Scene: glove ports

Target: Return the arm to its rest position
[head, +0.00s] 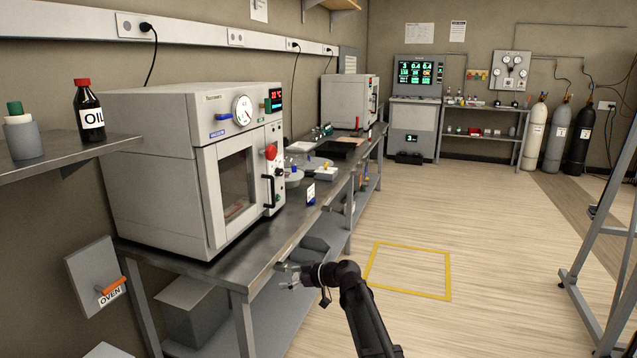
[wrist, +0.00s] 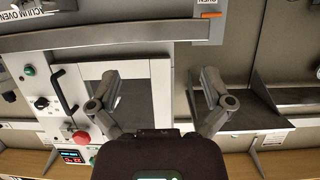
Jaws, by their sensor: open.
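My gripper (head: 287,276) is in front of the near edge of the steel bench (head: 190,262) in the head view, at about the height of the bench top. My dark arm reaches up to it from the bottom of the picture. In the wrist view, the two fingers of my gripper (wrist: 158,86) are spread wide apart with nothing between them. Beyond them the oven (wrist: 162,105) shows upside down. In the head view the oven (head: 150,165) stands on the bench with its door closed.
A wall switch box with an orange handle (head: 110,287) is at the lower left. An oil bottle (head: 88,110) stands on a shelf. A yellow floor outline (head: 408,294) lies right of my arm on open floor. A grey frame (head: 600,220) stands at the far right.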

